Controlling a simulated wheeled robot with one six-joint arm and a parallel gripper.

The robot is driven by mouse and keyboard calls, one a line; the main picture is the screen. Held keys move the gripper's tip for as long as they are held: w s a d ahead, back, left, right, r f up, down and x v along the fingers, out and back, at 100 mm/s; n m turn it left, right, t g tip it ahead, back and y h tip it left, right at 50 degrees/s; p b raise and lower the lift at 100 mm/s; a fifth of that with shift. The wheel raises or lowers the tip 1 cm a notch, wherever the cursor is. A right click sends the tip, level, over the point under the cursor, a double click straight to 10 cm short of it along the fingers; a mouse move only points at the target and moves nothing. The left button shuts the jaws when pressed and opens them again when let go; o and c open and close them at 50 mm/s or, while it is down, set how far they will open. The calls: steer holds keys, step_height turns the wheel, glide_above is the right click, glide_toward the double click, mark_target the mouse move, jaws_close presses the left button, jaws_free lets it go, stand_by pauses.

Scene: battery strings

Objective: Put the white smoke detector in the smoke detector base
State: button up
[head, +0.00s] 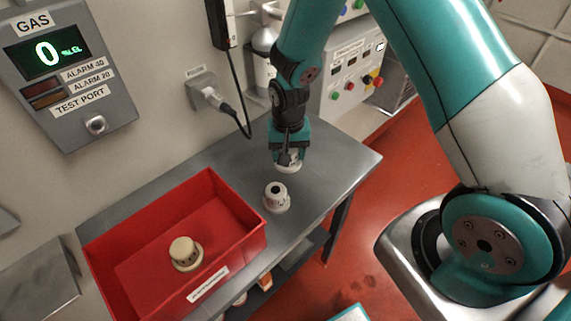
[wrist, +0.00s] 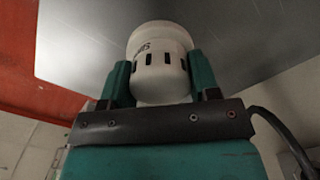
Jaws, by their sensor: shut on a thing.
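My gripper (head: 288,153) is shut on the white smoke detector (head: 290,164), holding it above the grey table. In the wrist view the white smoke detector (wrist: 160,65) sits between the two green fingers (wrist: 163,82); its slotted side and some dark lettering show. A small white round piece (head: 277,199) with a dark centre on top and a wider foot stands upright on the table, just below and slightly left of the held detector. It may be the smoke detector base; I cannot tell for sure. The held detector and this piece look apart.
A red bin (head: 229,203) on the left of the table (head: 330,160) holds a cream-coloured detector (head: 186,252). A plug with a black cable (head: 240,118) hangs from the wall behind. The table's right part is clear.

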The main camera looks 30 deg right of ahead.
steer(key=shift+f+p, duration=0.6)
steer(key=shift+f, duration=2.5)
steer(key=shift+f, duration=0.15)
steer(key=o, duration=1)
steer(key=shift+c, duration=0.2)
